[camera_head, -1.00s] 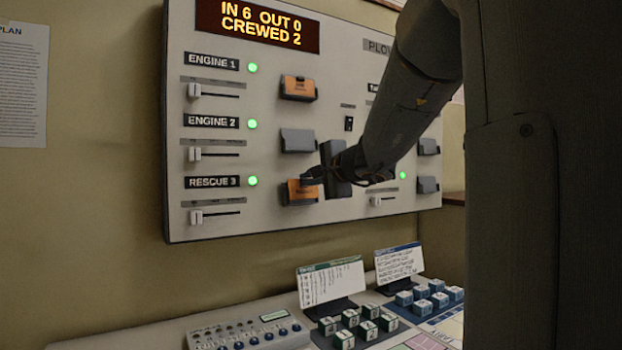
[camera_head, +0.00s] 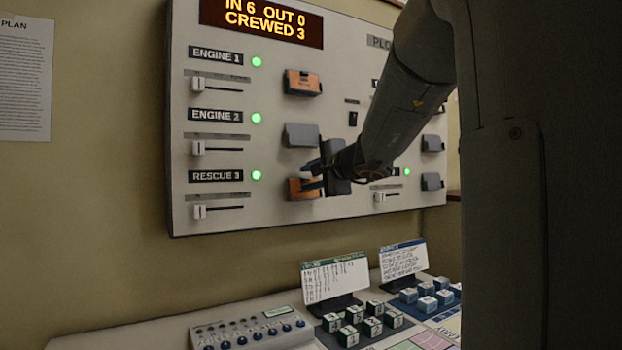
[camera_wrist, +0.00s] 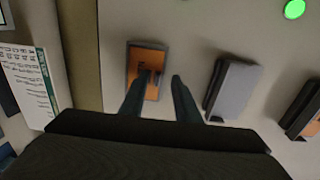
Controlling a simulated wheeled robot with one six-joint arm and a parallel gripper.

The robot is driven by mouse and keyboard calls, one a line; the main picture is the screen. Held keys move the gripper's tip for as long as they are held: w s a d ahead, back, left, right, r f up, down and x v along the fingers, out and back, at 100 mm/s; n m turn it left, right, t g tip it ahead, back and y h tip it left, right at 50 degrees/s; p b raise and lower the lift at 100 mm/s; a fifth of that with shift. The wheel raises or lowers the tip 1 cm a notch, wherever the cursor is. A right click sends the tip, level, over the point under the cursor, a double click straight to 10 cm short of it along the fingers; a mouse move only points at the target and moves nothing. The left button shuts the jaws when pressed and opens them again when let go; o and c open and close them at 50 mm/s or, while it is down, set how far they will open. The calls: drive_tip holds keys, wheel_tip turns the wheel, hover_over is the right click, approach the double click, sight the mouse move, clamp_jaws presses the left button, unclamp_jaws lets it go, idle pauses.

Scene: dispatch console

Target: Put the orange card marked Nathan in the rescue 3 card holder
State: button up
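An orange card (camera_head: 304,188) sits in the dark holder at the end of the Rescue 3 row (camera_head: 216,175). The wrist view also shows the orange card (camera_wrist: 150,60), inside its holder's frame; its lettering is too small to read. My gripper (camera_head: 315,175) is in front of that holder. In the wrist view my gripper (camera_wrist: 160,76) has its two fingers apart with nothing held between them. One fingertip overlaps the card in the picture, and the other is beside the holder. I cannot tell whether the first finger touches the card.
An empty grey holder (camera_head: 300,136) is above, in the Engine 2 row. Another orange card (camera_head: 304,82) is in the Engine 1 holder. The display (camera_head: 262,22) reads IN 6 OUT 0 CREWED 3.

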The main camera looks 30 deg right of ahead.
drive_tip(key=shift+s, duration=0.1)
drive_tip(key=v, duration=0.7)
drive_tip(key=shift+s+b, duration=0.35)
drive_tip(key=shift+r, duration=0.1)
